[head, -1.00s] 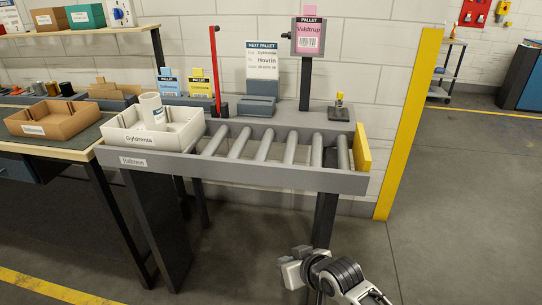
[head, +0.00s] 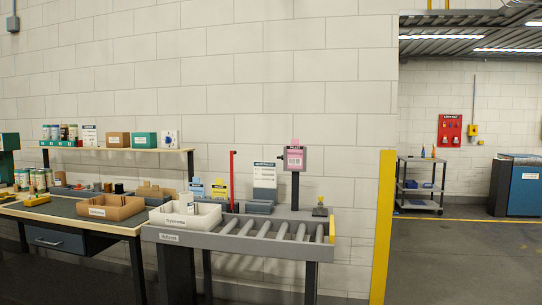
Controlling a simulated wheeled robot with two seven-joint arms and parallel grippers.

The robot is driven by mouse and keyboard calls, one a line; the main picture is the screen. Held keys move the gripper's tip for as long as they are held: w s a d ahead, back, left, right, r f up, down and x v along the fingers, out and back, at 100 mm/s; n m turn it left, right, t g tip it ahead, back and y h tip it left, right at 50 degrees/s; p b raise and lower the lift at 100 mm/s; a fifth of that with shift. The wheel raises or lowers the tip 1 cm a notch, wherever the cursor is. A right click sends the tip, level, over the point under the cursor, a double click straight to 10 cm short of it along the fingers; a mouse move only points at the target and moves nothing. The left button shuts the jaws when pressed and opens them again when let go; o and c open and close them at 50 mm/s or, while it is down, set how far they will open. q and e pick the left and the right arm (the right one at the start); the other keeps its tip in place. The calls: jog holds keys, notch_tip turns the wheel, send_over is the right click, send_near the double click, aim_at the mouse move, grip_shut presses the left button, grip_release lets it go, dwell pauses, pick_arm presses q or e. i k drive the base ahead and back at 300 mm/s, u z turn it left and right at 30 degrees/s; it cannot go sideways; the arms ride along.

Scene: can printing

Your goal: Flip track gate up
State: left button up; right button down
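The grey roller track (head: 208,240) stands against the wall at the lower middle of the head view. A thin red bar (head: 232,180) stands upright at the back of the track. A yellow plate (head: 332,228) closes the track's right end. I cannot tell for certain which of these is the track gate. A white open bin (head: 168,219) sits on the left end of the track, with a white can (head: 186,200) in it. Neither of my grippers is in view.
A workbench (head: 68,222) with a cardboard bin (head: 110,207) adjoins the track's left side. A yellow post (head: 383,225) rises at the right. Open floor (head: 450,265) lies beyond it.

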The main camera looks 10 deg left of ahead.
aim_at(232, 152)
jog(key=u, duration=0.7)
jog(key=i, duration=0.6)
jog(key=u, duration=0.75)
jog(key=i, duration=1.05)
jog(key=z, duration=0.4)
